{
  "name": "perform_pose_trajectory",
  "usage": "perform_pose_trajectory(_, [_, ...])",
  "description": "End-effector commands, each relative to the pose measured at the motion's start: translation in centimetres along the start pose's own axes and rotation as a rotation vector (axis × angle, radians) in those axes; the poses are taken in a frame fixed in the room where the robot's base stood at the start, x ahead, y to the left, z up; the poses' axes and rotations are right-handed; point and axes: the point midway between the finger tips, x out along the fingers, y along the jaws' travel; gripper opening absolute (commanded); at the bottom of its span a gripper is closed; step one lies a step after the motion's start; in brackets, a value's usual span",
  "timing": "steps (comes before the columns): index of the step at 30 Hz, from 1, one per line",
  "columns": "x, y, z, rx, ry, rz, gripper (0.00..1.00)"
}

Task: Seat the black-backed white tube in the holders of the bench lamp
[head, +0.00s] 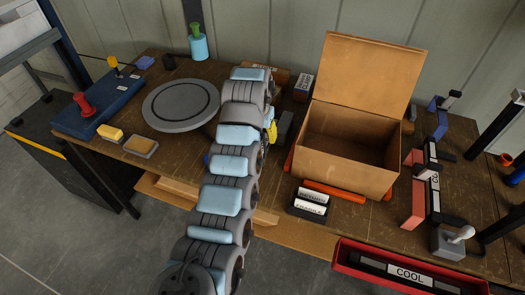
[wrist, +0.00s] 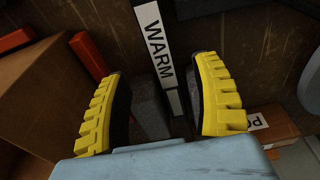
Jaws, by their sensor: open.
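In the wrist view, my gripper (wrist: 163,90) is open, its two yellow-backed fingers spread apart. A white strip marked WARM (wrist: 155,40) runs between and beyond the fingers, with black beside it; I cannot tell whether the fingers touch it. In the head view, my gripper (head: 271,130) is largely hidden behind my arm, left of the cardboard box. A black bar with a white COOL label (head: 408,273) lies in a red tray (head: 345,262) at the front right. Another black-and-white labelled bar (head: 433,190) stands at the right. I cannot tell for certain which part is the bench lamp.
An open cardboard box (head: 345,166) stands right of my gripper; its side also shows in the wrist view (wrist: 40,100). An orange rod (head: 335,190) lies before it. A round grey turntable (head: 180,105) is at the left. A grey joystick block (head: 450,240) stands near the right front edge.

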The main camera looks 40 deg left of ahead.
Motion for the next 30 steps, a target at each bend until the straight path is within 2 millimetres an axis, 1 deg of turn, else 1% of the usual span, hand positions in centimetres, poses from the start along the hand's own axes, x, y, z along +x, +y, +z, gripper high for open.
perform_pose_trajectory(1, [0.8,-0.1,0.2,-0.001,-0.006,0.001,0.65])
perform_pose_trajectory(3, [1.8,0.0,0.1,0.000,-0.004,0.001,0.65])
perform_pose_trajectory(9, [3.8,0.0,0.1,0.001,-0.003,0.000,0.65])
perform_pose_trajectory(17, [4.5,0.0,-0.1,0.000,0.002,-0.001,0.65])
perform_pose_trajectory(26, [6.4,0.1,-0.3,0.002,0.001,-0.001,0.65])
perform_pose_trajectory(30, [7.5,0.1,-0.2,0.002,-0.004,0.000,0.65])
